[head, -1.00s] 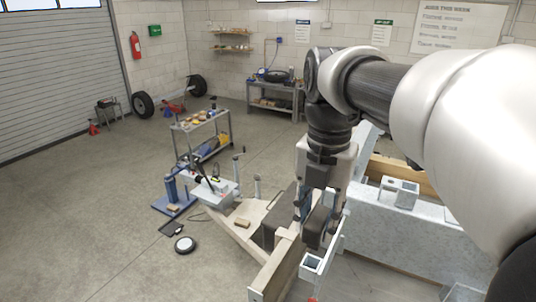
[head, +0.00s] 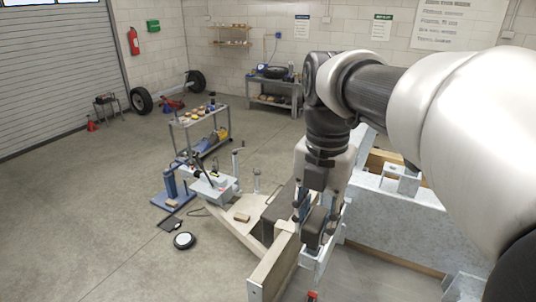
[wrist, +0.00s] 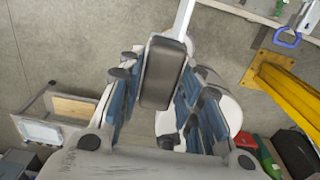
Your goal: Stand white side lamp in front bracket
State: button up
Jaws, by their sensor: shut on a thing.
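My gripper (head: 314,212) points down over the near end of the trailer frame, at right of centre in the head view. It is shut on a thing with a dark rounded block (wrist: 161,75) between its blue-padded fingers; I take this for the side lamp. A thin white post (wrist: 185,14) runs up from the block in the wrist view. The block also shows in the head view below the fingers. A pale front bracket (head: 309,257) lies just under the gripper, partly hidden by it. I cannot tell whether the lamp touches it.
A wooden-faced beam (head: 272,266) runs left of the bracket. A grey galvanized side panel (head: 395,223) with a pale square bracket stands to the right.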

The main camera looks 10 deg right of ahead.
jog(key=shift+f, duration=0.2)
jog(key=shift+f+b, duration=1.7)
jog(key=shift+f, duration=0.35)
jog(key=o, duration=1.2)
jog(key=shift+r, duration=0.1)
notch_tip(320, 180, up, 12)
jog(key=shift+f, duration=0.1)
